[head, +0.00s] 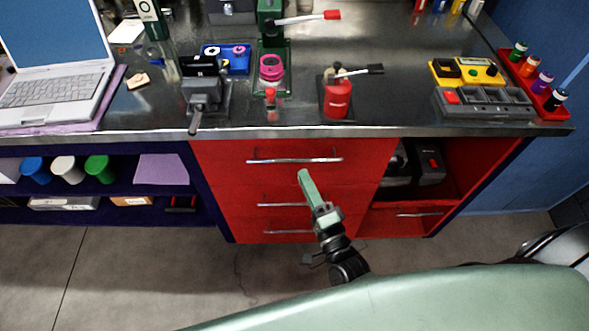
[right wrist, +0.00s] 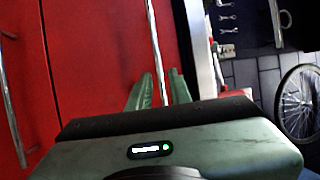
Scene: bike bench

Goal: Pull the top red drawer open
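The top red drawer (head: 222,160) is shut, flush in the red cabinet under the bench. Its long silver handle (head: 275,161) runs across its front. My right gripper (head: 305,176) is in front of this drawer, its fingertips just below the handle in the picture. In the right wrist view the two green fingers (right wrist: 160,90) are apart. The top drawer's handle (right wrist: 156,40) runs lengthwise through that view and lines up with the gap between the fingers. I cannot tell how deep the handle lies between them. My left gripper is not in view.
A second drawer handle (head: 284,204) and a third (head: 262,231) lie below. The metal bench edge (head: 400,132) overhangs the drawer, with a vise (head: 203,92) and red oil can (head: 337,98) on top. An open red cubby (head: 460,180) is at right.

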